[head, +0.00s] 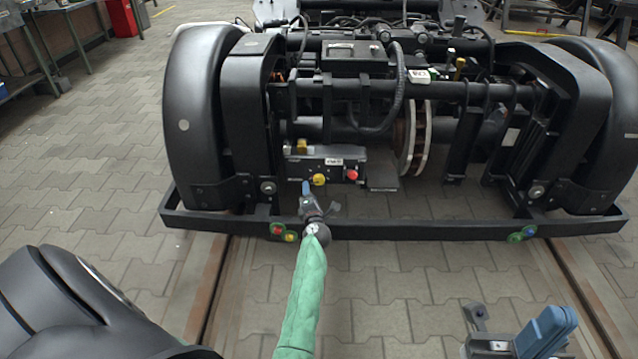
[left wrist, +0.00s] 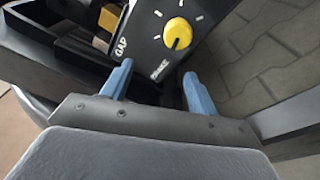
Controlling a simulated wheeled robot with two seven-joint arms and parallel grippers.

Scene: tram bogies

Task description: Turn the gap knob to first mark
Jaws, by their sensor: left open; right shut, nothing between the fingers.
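The gap knob is a round yellow knob (left wrist: 179,32) on a dark panel marked "GAP", with several white tick marks around it. A dark pointer line on it points toward the lower edge in the left wrist view. In the head view the yellow knob (head: 319,179) sits on the front of a control box (head: 325,163). My left gripper (left wrist: 157,74) is open, its blue fingers short of the knob and apart from it. In the head view my left gripper (head: 307,189) is just below and left of the knob. My right gripper (head: 546,328) is shut and empty at the lower right.
A red knob (head: 352,174) is right of the yellow one. A black bogie frame bar (head: 420,229) runs below the box.

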